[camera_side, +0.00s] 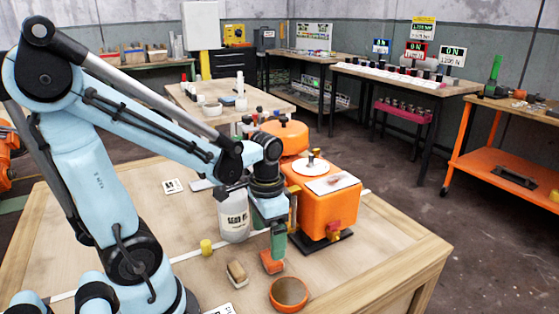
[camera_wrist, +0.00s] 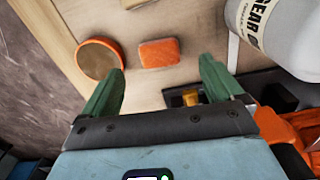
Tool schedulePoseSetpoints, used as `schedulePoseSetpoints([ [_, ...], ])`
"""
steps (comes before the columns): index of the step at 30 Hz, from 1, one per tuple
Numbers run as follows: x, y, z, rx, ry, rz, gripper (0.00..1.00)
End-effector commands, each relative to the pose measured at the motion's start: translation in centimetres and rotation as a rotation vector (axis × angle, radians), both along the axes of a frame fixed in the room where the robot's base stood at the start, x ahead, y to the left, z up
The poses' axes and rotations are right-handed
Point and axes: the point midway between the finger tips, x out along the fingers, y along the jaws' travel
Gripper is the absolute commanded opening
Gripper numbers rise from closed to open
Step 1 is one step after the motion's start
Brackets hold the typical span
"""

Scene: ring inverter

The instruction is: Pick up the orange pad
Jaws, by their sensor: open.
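The orange pad (camera_side: 272,262) is a small block lying on the wooden table, just below my gripper in the side view. In the wrist view the orange pad (camera_wrist: 158,53) lies flat, ahead of the fingertips and between their lines. My gripper (camera_side: 278,240) points down with green fingers. In the wrist view my gripper (camera_wrist: 160,80) is open, its two fingers wide apart with nothing between them. The pad appears apart from both fingers there.
A round orange-rimmed dish (camera_side: 289,294) lies close to the pad. A tan block (camera_side: 237,273) and yellow cylinder (camera_side: 206,247) stand to the left. A white bottle (camera_side: 233,215) and large orange machine (camera_side: 328,208) stand behind. The table's right front is clear.

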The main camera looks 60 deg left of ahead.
Motion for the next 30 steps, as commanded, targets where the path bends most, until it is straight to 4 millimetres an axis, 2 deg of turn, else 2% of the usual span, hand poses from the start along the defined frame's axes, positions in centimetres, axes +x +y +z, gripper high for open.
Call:
schedulePoseSetpoints([
  [8,0.0,0.0,-1.0,0.000,0.000,0.000,0.94],
  [21,-0.1,-0.1,-4.9,-0.001,-0.001,0.000,0.94],
  [30,-0.1,-0.2,-5.7,-0.001,-0.001,0.000,0.94],
])
